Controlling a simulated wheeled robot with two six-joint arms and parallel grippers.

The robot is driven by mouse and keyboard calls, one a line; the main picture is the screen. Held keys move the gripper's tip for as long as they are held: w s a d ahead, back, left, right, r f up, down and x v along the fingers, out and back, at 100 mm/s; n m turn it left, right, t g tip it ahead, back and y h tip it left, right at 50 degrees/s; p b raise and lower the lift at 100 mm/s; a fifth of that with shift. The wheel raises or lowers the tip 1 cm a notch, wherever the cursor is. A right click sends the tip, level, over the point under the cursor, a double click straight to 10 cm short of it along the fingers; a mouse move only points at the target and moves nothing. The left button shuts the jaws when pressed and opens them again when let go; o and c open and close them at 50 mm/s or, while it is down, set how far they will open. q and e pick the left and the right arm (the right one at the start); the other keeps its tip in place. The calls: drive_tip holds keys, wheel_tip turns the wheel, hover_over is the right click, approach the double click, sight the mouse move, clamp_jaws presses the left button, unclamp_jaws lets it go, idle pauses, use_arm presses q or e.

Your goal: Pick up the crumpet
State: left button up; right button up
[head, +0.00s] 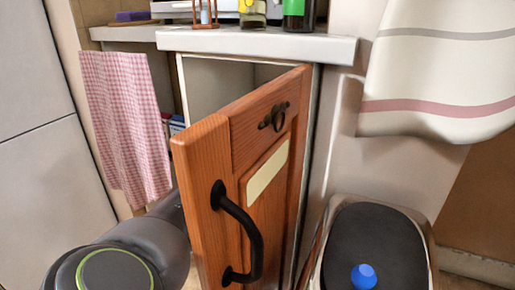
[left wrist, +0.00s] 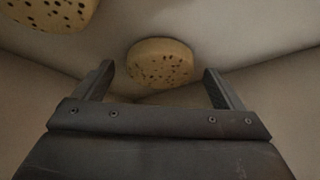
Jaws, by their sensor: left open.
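A round, tan crumpet (left wrist: 159,63) with dark holes lies on a pale surface in the left wrist view. My left gripper (left wrist: 159,80) is open and empty, with one finger to each side of this crumpet in the picture. I cannot tell how far beyond the fingertips it is. A second holed, tan crumpet-like round (left wrist: 45,12) is cut off at the top left of that view. No crumpet shows in the head view. There, my left arm passes behind the cabinet door, which hides the gripper. My right gripper is not in view.
The wooden cabinet door (head: 215,155) stands open, with a black handle (head: 252,235). A pale counter (head: 255,45) with bottles is above. A dark-lidded bin (head: 375,240) bearing a blue object (head: 364,277) is at right. A checked cloth (head: 125,120) hangs at left.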

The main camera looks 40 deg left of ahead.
use_arm(q)
drive_tip(key=shift+a+f, duration=0.1)
drive_tip(key=shift+f, duration=0.1)
drive_tip(key=shift+c, duration=0.4)
drive_tip(key=c, duration=1)
drive_tip(key=shift+r, duration=0.1)
